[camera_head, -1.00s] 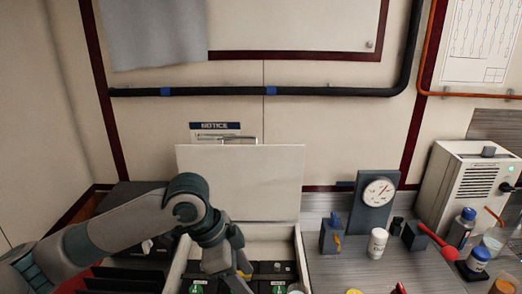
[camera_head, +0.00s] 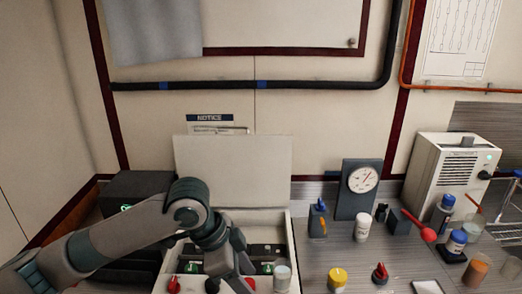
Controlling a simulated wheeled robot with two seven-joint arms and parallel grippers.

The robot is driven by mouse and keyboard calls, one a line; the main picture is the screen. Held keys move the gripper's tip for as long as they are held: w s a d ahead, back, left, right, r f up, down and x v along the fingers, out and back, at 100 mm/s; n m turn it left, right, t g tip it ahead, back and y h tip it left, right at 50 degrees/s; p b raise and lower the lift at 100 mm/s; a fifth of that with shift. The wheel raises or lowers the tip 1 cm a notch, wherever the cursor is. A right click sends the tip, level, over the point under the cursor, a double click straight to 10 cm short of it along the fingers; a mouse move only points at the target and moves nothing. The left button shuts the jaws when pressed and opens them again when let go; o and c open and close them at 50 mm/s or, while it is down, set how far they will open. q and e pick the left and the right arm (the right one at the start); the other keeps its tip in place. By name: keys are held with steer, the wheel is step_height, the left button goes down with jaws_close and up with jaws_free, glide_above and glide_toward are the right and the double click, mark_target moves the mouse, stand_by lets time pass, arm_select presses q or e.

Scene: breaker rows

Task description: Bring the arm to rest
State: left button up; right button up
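My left arm (camera_head: 120,235) comes in from the left and bends down over the open breaker box (camera_head: 283,235). My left gripper (camera_head: 238,286) points down at the bottom edge of the view, over the box's front part. Its fingertips are not clearly visible, so I cannot tell whether it is open or shut, or whether it touches anything. The box's pale lid (camera_head: 235,170) stands raised against the wall. Dark breaker rows with green marks (camera_head: 267,268) show inside. Red knobs (camera_head: 174,284) and a whitish cylinder (camera_head: 282,275) show near the front. My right gripper is out of view.
A gauge (camera_head: 362,180) stands right of the box, with a white jar (camera_head: 362,227), blue-capped bottles (camera_head: 456,241) and a red-ended tool (camera_head: 427,234) around it. A vented unit (camera_head: 452,175) stands at right.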

arm_select(q)
steer(key=s+f+n+t+h, duration=0.1)
steer(key=s+f+n+t, duration=0.15)
steer(key=f, duration=0.45)
steer(key=s+f+n+t+h, duration=0.1)
steer(key=s+f+n, duration=0.25)
steer(key=f, duration=0.35)
steer(key=s+a+f+n+y, duration=0.35)
steer(key=s+a+f, duration=0.35)
steer(key=s+a, duration=0.25)
steer(key=s+a+f+n+y, duration=0.3)
steer(key=s+a+f+n, duration=0.25)
steer(key=s+a, duration=0.4)
step_height(320, 180, down, 36)
steer(key=s+g+b, duration=0.2)
steer(key=b, duration=0.4)
steer(key=s+a+f+b, duration=0.2)
steer(key=s+f, duration=0.6)
steer(key=f, duration=0.2)
steer(key=s+a+f+m+g+b, duration=0.1)
steer(key=s+a+f+b, duration=0.1)
steer(key=s+f, duration=0.7)
step_height(320, 180, down, 2)
steer(key=shift+s+f+b, duration=0.1)
steer(key=shift+s+b, duration=0.1)
steer(key=shift+b, duration=0.15)
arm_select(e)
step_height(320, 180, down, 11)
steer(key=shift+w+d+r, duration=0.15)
